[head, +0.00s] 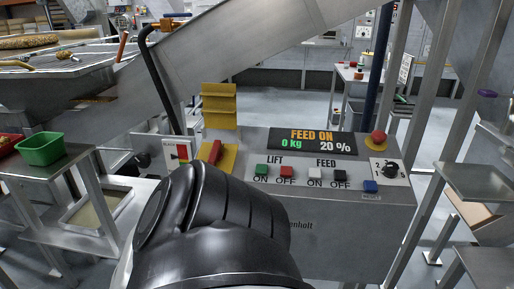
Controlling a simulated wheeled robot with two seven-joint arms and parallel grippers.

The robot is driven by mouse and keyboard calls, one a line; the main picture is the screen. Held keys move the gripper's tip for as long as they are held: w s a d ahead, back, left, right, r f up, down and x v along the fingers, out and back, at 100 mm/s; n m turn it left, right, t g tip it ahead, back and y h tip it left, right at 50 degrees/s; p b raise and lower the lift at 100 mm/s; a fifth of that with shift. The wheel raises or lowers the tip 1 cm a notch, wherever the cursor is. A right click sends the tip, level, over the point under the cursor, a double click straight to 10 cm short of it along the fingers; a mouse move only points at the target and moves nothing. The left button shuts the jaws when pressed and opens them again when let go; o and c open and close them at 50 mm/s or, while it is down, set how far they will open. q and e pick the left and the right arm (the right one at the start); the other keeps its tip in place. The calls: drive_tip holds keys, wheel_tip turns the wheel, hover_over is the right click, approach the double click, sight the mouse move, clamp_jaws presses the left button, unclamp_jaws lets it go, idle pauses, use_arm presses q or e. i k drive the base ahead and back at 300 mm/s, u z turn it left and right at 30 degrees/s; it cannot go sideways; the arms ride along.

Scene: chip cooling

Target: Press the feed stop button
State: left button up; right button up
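The grey control panel (345,215) stands in the middle of the head view. Its FEED pair has a white ON button (314,173) and a black OFF button (340,175), which is the feed stop. Its display (312,141) reads FEED ON, 0 kg, 20 %. A black link of my own arm fills the lower middle and hides the panel's lower left part. Neither of my grippers shows, and no contact with the black button is visible.
The LIFT pair has a green ON button (261,170) and a red OFF button (286,171). A red mushroom button (378,138), a black rotary knob (390,171) and a blue button (370,186) are at the right. A green tray (42,149) stands at the left.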

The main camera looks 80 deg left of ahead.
sight(339, 175)
drive_tip(key=u, duration=2.25)
